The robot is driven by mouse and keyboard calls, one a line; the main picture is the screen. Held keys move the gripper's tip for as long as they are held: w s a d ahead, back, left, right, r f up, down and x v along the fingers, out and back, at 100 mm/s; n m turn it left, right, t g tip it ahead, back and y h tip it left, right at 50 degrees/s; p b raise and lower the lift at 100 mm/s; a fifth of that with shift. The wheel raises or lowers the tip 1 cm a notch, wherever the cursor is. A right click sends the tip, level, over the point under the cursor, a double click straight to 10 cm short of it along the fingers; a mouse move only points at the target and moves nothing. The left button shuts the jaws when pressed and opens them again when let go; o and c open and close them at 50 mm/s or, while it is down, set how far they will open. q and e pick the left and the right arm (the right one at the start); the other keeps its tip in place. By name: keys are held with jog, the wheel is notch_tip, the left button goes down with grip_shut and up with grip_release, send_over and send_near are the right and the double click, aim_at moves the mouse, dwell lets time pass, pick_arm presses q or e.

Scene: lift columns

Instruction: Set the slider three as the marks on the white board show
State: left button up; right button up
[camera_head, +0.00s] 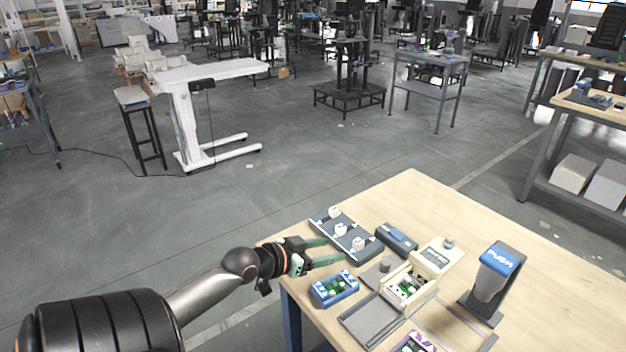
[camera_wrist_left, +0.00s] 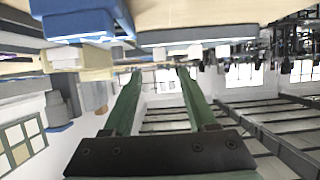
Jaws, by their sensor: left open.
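A dark grey slider panel (camera_head: 335,238) with several white knobs lies near the table's far left edge. One white knob (camera_head: 334,212) is at its far end, another (camera_head: 341,229) is near its middle, and a third (camera_head: 358,243) is towards its near end. A small cream-framed white board (camera_head: 435,254) with dark marks stands to the right; its marks are too small to read. My left gripper (camera_head: 332,250) is open and empty beside the panel's left side, its green fingers pointing towards it. Its spread fingers (camera_wrist_left: 160,74) show in the wrist view. My right gripper is out of view.
On the wooden table (camera_head: 420,200), a blue box (camera_head: 334,289) lies just in front of my left gripper. A dark case (camera_head: 397,239), a grey tray (camera_head: 368,322) and a blue-topped PUSH stand (camera_head: 497,262) are further right. The table's far part is clear.

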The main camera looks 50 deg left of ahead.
pick_arm(q)
jog(key=shift+v, duration=2.05)
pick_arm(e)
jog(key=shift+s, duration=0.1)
